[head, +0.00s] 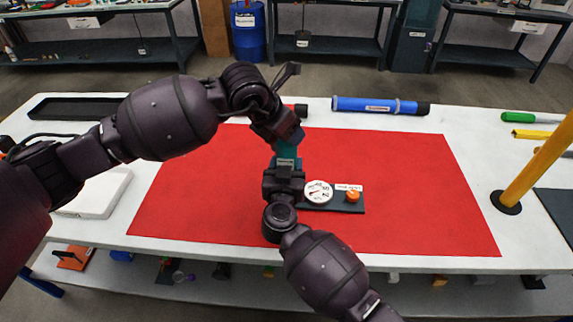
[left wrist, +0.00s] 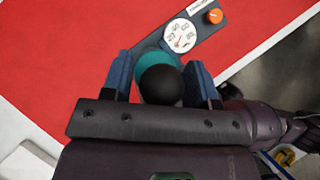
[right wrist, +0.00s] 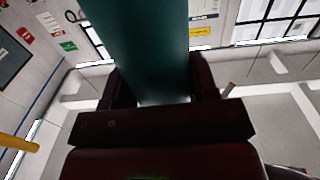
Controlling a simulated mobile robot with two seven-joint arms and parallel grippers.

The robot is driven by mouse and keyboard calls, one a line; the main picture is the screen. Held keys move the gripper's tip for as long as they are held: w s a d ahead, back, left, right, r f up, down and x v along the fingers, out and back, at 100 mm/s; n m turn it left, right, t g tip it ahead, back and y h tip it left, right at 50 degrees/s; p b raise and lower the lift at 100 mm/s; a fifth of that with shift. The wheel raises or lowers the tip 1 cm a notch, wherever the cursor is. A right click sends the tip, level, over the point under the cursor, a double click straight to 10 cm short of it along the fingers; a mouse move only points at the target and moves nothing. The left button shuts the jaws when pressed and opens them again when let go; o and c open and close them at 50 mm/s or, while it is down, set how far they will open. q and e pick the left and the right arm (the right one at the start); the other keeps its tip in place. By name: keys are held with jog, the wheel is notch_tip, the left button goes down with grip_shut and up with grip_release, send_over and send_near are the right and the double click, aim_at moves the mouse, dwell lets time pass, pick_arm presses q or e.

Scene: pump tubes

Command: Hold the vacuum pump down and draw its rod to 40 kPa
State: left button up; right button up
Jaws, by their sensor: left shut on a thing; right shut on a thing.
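The vacuum pump is a teal cylinder (head: 286,150) standing on a dark base (head: 338,207) with a white round gauge (head: 318,191) and an orange knob (head: 352,196). My left gripper (left wrist: 158,70) is shut on the pump's rod at its black ball handle (left wrist: 161,85), above the cylinder's teal top (left wrist: 146,62). The gauge shows in the left wrist view (left wrist: 180,36), but its needle reading is too small to tell. My right gripper (head: 285,172) is shut on the teal cylinder, below my left gripper. The cylinder fills the right wrist view between the fingers (right wrist: 150,50). The rod is hidden in the head view.
The pump stands on a red mat (head: 410,180) on a white table (head: 80,215). A blue tube (head: 375,105) lies behind it. A yellow post (head: 540,160) stands at right. A black tray (head: 85,107) and white box (head: 97,192) lie left. The mat's right side is clear.

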pick_arm(q)
jog(key=shift+r, duration=0.1)
jog(key=shift+r, duration=0.1)
jog(key=c, duration=0.3)
jog(key=shift+r, duration=1.95)
jog(key=shift+f, duration=0.35)
jog(key=o, duration=1.1)
jog(key=shift+r, duration=0.1)
